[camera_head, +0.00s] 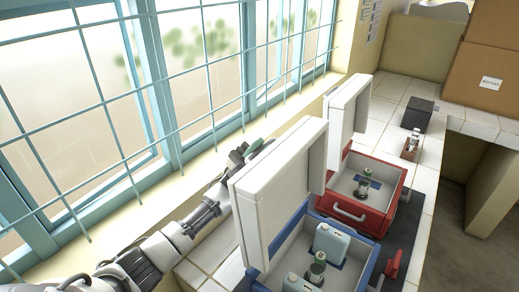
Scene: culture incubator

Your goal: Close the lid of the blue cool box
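The blue cool box (353,284) stands at the bottom centre on the white tiled counter. Its white lid (277,194) is open, standing up on the box's left side. Inside are light blue packs (331,241) and a small jar with a green top (317,265). My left gripper (250,150) is at the back of the lid, near its top left edge by the window. The lid partly hides it, so I cannot tell how its fingers stand or whether it touches the lid. My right gripper does not show.
A red cool box (373,217) with its white lid (349,106) also open stands just behind the blue one. A dark box (417,113), a small brown rack (411,147) and cardboard boxes (483,75) are further back. A barred window (150,90) runs along the left.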

